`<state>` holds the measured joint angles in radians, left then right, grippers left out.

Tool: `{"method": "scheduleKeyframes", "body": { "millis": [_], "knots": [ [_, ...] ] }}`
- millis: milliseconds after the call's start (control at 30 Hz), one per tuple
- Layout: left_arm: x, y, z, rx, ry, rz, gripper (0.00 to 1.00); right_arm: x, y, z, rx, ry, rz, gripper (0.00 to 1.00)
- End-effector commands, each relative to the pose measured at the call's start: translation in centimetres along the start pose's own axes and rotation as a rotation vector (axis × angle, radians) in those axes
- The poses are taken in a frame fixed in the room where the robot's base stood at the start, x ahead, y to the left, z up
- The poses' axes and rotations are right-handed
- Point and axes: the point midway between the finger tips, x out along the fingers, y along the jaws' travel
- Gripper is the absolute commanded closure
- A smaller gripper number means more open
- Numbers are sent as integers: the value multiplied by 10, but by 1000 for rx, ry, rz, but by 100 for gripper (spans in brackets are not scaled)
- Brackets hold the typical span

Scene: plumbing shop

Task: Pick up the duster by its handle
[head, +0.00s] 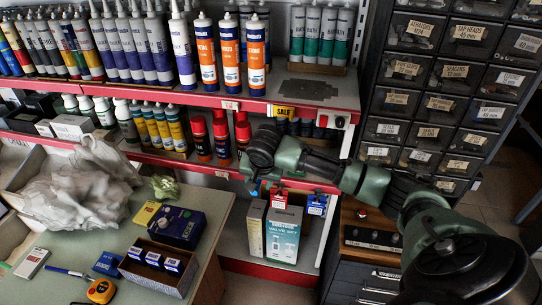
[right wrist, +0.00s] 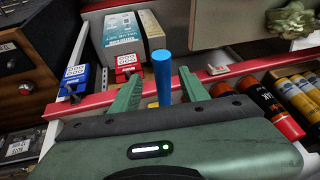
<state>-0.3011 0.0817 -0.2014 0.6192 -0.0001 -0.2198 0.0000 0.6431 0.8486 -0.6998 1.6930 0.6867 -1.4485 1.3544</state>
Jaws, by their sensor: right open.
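A plain blue rod (right wrist: 163,78), which looks like the duster's handle, stands between the two green fingers of my right gripper (right wrist: 160,92) in the right wrist view. The fingers are open, with a gap on either side of the rod. The rod's lower end is hidden behind the gripper body, and no duster head shows. In the head view my right gripper (head: 262,160) is at the front edge of the red-edged shelf. Its fingers and the rod are mostly hidden there by my wrist. My left gripper is not in view.
Cartons (head: 282,232) stand below. Red-capped tubes (head: 221,135) stand left of the gripper. A counter (head: 65,240) with a white bag (head: 85,185) is at left.

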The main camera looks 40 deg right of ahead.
Motion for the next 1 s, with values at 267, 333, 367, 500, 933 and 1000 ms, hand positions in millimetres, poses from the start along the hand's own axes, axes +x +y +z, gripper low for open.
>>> {"method": "scheduleKeyframes", "body": {
  "millis": [267,333,367,500,933,1000],
  "knots": [
    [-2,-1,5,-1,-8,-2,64,7,6,-27,92,19,15,55],
    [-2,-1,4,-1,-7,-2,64,15,6,-27,91,18,14,55],
    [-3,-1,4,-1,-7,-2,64,18,5,-27,91,19,14,55],
    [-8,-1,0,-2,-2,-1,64,33,2,-26,89,20,14,55],
    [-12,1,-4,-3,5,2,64,73,-1,-26,88,21,12,55],
    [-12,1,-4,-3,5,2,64,73,-1,-26,88,21,12,55]
  ]
}}
